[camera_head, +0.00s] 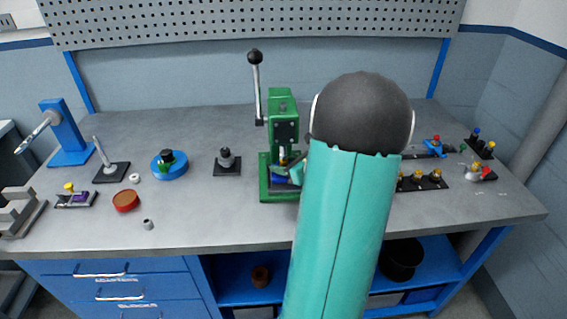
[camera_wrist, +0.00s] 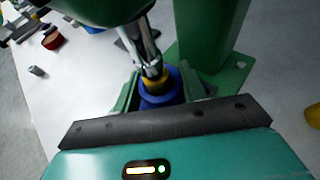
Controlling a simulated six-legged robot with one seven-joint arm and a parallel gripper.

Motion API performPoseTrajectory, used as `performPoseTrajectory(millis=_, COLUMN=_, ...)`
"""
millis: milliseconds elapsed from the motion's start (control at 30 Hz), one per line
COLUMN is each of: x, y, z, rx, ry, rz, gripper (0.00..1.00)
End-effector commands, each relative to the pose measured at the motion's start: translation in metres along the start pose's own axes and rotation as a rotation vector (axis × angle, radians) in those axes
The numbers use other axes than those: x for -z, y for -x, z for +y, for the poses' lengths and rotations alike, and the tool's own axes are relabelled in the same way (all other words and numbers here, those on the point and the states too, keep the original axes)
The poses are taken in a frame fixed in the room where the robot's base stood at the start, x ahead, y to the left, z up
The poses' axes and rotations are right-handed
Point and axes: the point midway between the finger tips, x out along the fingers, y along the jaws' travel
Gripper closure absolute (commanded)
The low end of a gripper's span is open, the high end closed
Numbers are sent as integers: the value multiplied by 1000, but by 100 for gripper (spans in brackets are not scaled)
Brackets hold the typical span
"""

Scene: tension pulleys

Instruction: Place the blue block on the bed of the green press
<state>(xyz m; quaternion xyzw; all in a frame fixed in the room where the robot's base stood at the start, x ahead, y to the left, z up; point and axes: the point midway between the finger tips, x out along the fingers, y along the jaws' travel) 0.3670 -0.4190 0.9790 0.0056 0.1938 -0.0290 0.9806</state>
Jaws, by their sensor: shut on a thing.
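The green press (camera_head: 284,105) stands mid-table with its lever raised. Its green base and bed (camera_head: 268,193) show at the front, and its base plate shows in the wrist view (camera_wrist: 239,66). The blue block (camera_wrist: 158,98), with a yellow knob on top, is between my gripper's fingers (camera_wrist: 160,86). My gripper is shut on it, directly under the press's silver ram (camera_wrist: 147,50). In the head view the blue block (camera_head: 278,171) is low over the bed, partly hidden by my gripper (camera_head: 295,172). I cannot tell whether it touches the bed.
A black-based post (camera_head: 227,163) and a blue round fixture (camera_head: 169,165) stand left of the press. A red round dish (camera_head: 126,201) lies further left. A black strip with several brass-coloured parts (camera_head: 422,180) is to the right. My arm hides the table's middle right.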

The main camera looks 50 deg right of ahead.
Motion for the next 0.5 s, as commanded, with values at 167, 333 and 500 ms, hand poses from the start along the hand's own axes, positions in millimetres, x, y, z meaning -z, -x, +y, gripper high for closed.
performPoseTrajectory(millis=167, x=7, y=2, z=4, rx=6, ry=-2, rz=-2, gripper=90)
performPoseTrajectory(millis=333, x=7, y=4, z=6, rx=6, ry=-2, rz=-1, gripper=90)
performPoseTrajectory(millis=500, x=11, y=3, z=7, rx=5, ry=-4, rz=-1, gripper=90)
